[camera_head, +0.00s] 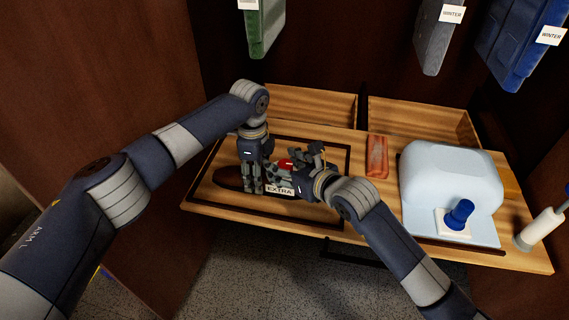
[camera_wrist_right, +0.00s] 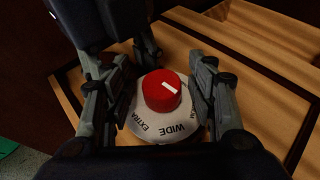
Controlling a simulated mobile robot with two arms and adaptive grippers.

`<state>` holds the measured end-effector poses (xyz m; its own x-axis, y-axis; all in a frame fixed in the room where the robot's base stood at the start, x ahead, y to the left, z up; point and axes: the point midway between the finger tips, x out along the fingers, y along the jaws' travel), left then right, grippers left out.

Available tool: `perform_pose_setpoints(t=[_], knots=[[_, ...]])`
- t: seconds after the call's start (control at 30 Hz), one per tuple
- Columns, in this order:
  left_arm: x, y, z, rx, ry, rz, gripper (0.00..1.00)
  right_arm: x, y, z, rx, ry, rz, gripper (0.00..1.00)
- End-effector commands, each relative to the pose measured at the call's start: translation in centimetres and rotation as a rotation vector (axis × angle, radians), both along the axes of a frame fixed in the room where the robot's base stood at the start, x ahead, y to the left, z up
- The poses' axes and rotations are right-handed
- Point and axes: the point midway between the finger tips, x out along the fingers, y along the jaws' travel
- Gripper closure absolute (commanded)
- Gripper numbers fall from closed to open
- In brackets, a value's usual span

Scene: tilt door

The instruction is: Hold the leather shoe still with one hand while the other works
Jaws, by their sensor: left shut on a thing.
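The dark brown leather shoe (camera_head: 228,178) lies on the wooden board with its toe to the left. My left gripper (camera_head: 252,188) points down and is shut on the shoe. A red knob (camera_wrist_right: 162,90) with a white pointer mark sits on a round white dial (camera_wrist_right: 160,128) lettered EXTRA and WIDE. The knob shows small in the head view (camera_head: 286,164), at the right end of the shoe. My right gripper (camera_wrist_right: 165,85) has its fingers apart on either side of the knob, with visible gaps. My grippers hide much of the shoe.
A dark frame outline (camera_head: 348,165) is on the wooden board. To the right are a reddish block (camera_head: 377,157), a pale blue rounded block (camera_head: 450,180) and a white handle (camera_head: 542,225). Two open wooden bins (camera_head: 420,115) stand behind. Garments (camera_head: 265,25) hang above.

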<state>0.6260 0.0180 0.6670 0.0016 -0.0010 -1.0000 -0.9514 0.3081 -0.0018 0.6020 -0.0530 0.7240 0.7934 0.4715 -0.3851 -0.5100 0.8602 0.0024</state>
Motion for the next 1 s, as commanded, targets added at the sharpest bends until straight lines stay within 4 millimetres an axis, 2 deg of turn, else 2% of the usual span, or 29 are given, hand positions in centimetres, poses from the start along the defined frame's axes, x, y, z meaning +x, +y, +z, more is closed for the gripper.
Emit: perform_pose_setpoints(t=[0.3, 0.8, 1.0], knots=[[0.0, 0.0, -0.1, -0.001, 0.001, 0.000, 0.88, -0.7, -0.6, 0.5, 0.000, -0.003, -0.001, 0.48], [-0.1, 0.1, -0.1, 0.002, 0.002, 0.001, 0.88, -7.9, -4.7, 3.8, -0.001, -0.001, -0.001, 0.48], [-0.1, 0.1, -0.1, 0.002, 0.003, 0.001, 0.88, -9.3, -5.5, 4.5, 0.000, 0.000, 0.000, 0.48]])
